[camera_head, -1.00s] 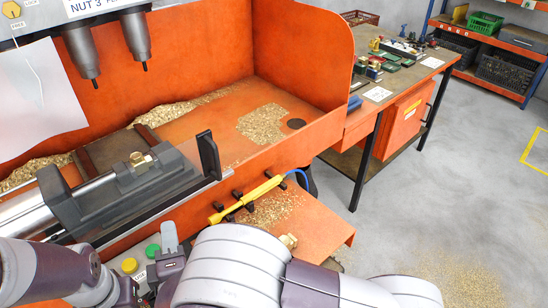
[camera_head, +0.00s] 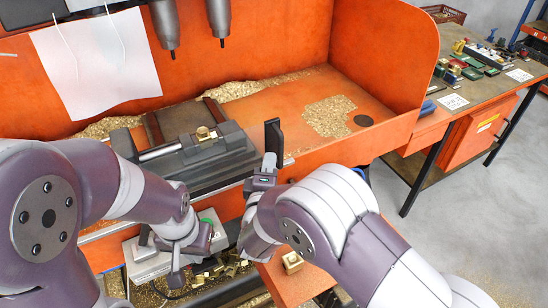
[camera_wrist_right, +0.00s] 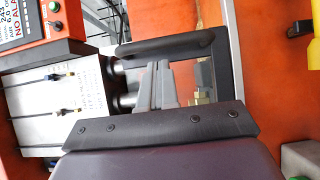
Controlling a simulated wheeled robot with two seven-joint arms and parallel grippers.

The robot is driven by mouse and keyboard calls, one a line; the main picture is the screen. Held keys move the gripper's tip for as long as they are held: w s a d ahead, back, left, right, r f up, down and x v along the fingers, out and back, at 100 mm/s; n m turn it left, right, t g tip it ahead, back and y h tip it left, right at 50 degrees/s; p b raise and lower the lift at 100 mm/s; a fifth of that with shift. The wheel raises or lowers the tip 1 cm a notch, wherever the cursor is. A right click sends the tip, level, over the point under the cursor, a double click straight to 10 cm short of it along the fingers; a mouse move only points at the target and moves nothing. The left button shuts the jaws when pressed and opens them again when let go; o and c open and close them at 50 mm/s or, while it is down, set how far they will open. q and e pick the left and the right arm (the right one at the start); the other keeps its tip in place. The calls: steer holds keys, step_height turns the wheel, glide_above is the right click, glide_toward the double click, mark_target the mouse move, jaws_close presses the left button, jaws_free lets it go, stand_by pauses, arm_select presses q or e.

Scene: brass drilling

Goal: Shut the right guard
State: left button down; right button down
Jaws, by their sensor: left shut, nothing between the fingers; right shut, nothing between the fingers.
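The black upright handle (camera_head: 273,136), which looks like part of the right guard, stands at the right end of the dark vise block (camera_head: 235,158). A clear panel is hard to make out. In the right wrist view a black handle bar (camera_wrist_right: 165,48) lies just beyond my fingers. My right gripper (camera_head: 269,162) is shut and empty, close against the handle's lower part; its fingers also show in the wrist view (camera_wrist_right: 156,85). I cannot tell whether they touch it. My left gripper (camera_head: 177,278) is shut and empty, low in front of the machine near the button box (camera_head: 148,258).
A brass fitting (camera_head: 203,133) sits in the vise. Brass chips (camera_head: 330,115) lie on the orange machine bed (camera_head: 275,105). Two spindles (camera_head: 165,25) hang above. An orange chute (camera_head: 290,284) with a brass part (camera_head: 292,262) lies below my right arm. A workbench (camera_head: 475,95) stands right.

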steer(key=shift+w+d+f, duration=0.1)
steer(key=shift+w+d, duration=0.45)
steer(key=shift+s, duration=0.1)
steer(key=d, duration=0.1)
steer(key=w+d, duration=0.1)
steer(key=shift+w+d, duration=0.25)
steer(key=shift+d, duration=0.05)
